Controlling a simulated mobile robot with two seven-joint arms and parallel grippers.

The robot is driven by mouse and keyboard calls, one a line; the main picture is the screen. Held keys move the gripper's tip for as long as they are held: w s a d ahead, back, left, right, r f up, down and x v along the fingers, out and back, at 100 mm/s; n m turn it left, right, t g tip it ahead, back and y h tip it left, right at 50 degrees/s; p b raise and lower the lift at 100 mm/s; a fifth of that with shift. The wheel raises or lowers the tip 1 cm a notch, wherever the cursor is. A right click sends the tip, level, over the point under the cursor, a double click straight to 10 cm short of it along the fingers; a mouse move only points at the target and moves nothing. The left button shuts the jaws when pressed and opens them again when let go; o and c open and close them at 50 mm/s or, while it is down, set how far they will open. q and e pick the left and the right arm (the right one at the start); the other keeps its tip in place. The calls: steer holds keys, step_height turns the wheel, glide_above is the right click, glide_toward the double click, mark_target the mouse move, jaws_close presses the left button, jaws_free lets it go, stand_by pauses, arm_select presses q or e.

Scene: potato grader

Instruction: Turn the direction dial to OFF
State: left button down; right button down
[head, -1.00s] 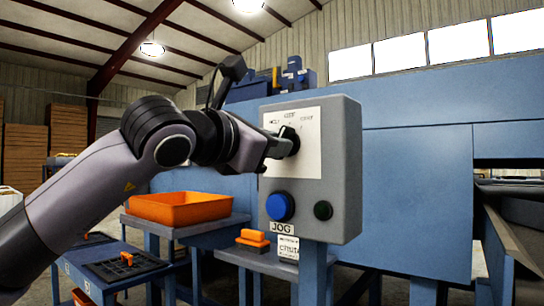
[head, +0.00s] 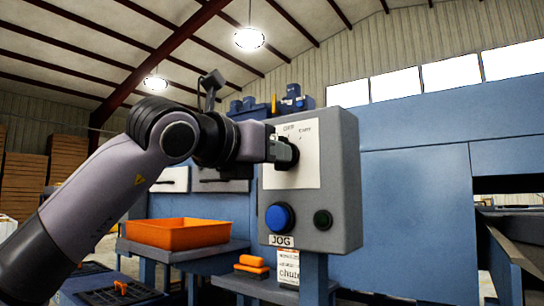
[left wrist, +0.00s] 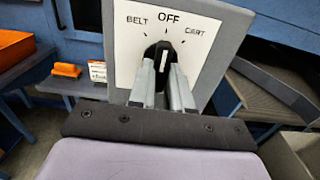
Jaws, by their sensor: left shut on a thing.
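The direction dial is a black knob (left wrist: 161,56) with a white pointer line, on a white plate (left wrist: 128,47) marked BELT, OFF and a third label at right. In the left wrist view the pointer stands almost straight up, towards OFF. My left gripper (left wrist: 162,80) is shut on the knob, one finger on each side. In the head view the left gripper (head: 272,148) reaches the knob (head: 288,153) from the left and hides part of the plate. The grey control box (head: 340,190) carries the plate. My right gripper is not in view.
Below the dial are a blue button (head: 279,217), a small dark green button (head: 322,220) and a JOG label (head: 282,241). An orange tray (head: 175,234) stands on a bench at left. Blue machine panels (head: 415,190) fill the right side.

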arm_select(q)
steer(key=c, duration=1.1)
jaws_free()
steer(key=shift+o, duration=0.2)
steer(key=shift+s, duration=0.1)
steer(key=v, duration=0.7)
steer(key=shift+b, duration=0.3)
